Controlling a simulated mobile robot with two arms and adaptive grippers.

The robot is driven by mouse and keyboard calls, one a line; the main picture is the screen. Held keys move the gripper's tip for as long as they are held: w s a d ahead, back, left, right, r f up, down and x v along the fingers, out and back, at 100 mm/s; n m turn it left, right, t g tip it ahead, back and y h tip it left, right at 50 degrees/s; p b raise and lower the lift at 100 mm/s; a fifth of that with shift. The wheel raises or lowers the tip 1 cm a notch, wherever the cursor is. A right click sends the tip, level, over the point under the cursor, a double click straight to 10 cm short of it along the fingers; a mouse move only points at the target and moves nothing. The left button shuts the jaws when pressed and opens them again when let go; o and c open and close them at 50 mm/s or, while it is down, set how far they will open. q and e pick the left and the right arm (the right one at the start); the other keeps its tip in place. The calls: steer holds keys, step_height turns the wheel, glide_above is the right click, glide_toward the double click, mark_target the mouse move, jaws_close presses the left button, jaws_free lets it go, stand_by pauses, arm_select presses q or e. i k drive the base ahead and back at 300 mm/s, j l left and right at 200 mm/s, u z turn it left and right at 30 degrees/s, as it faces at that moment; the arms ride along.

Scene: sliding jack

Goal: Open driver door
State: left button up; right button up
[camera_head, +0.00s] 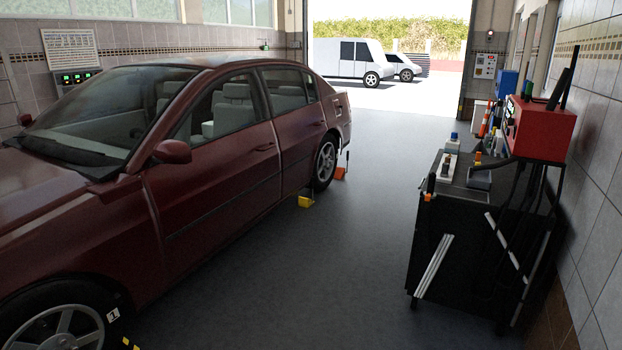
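A dark red car (90,215) stands along the left side, its front toward me and its near side facing the open floor. Its front side door (215,190), taken here as the driver door, looks shut. The door handle (264,147) is near the rear edge of that door, below the window line. A side mirror (172,152) sticks out at the front of the door. Neither of my grippers shows in the head view.
A black tool cart (465,250) with tools and a red box (540,128) stands by the right wall. A yellow block (305,198) and an orange block (340,173) lie near the rear wheel. Grey floor (330,270) between car and cart is clear.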

mark_target(201, 194)
steer(key=i, duration=2.65)
